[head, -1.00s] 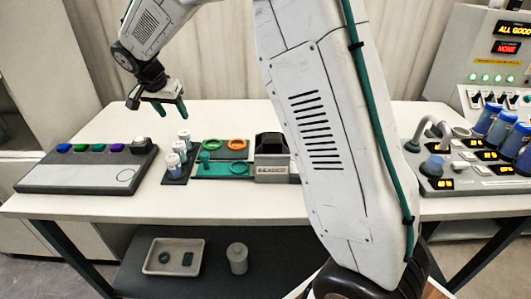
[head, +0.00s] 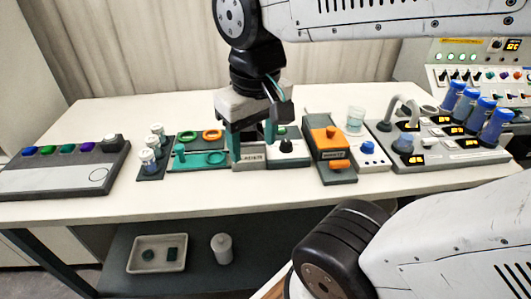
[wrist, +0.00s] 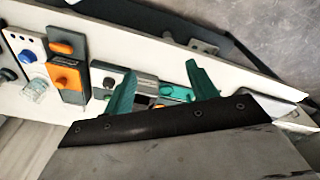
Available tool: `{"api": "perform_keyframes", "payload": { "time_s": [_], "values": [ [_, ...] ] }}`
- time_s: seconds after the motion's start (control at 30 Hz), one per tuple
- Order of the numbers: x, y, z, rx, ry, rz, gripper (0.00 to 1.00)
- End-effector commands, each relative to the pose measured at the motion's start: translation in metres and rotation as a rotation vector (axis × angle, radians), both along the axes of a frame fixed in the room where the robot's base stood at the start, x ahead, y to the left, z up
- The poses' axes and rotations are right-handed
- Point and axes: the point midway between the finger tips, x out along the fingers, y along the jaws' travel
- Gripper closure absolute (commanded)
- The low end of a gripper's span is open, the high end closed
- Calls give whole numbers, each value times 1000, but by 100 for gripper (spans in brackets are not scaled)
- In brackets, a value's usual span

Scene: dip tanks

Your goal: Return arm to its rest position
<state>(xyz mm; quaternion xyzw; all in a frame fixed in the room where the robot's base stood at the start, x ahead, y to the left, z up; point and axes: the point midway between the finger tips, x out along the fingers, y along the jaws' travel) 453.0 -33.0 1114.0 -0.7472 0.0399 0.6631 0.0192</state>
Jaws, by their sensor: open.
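My gripper (head: 251,135) hangs over the middle of the bench in the head view, its green fingers pointing down in front of the reader box (head: 249,157). In the wrist view my gripper (wrist: 160,88) has its two green fingers spread apart with nothing between them. My arm reaches in from the right, its upper link along the top of the head view. Whether the fingers clear the reader in height is hard to tell.
The bench (head: 215,195) carries a button panel (head: 65,168), small capped jars (head: 150,158), a green tray (head: 195,160), an orange-topped unit (head: 330,150), a clear glass (head: 355,119) and blue-capped bottles (head: 480,113). A lower shelf holds a white tray (head: 157,267) and a bottle (head: 222,248). The bench front is clear.

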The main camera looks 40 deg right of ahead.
Motion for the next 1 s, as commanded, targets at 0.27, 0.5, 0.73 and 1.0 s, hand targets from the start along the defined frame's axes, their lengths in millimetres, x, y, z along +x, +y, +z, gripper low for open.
{"api": "perform_keyframes", "payload": {
  "time_s": [0.27, 0.5, 0.73, 1.0],
  "values": [
    [-33, 2, -15, 22, 5, 83, 42],
    [-33, 2, -14, 22, 5, 84, 42],
    [-33, 2, -14, 22, 5, 84, 42],
    [-33, 2, -14, 22, 5, 84, 42]
  ]
}}
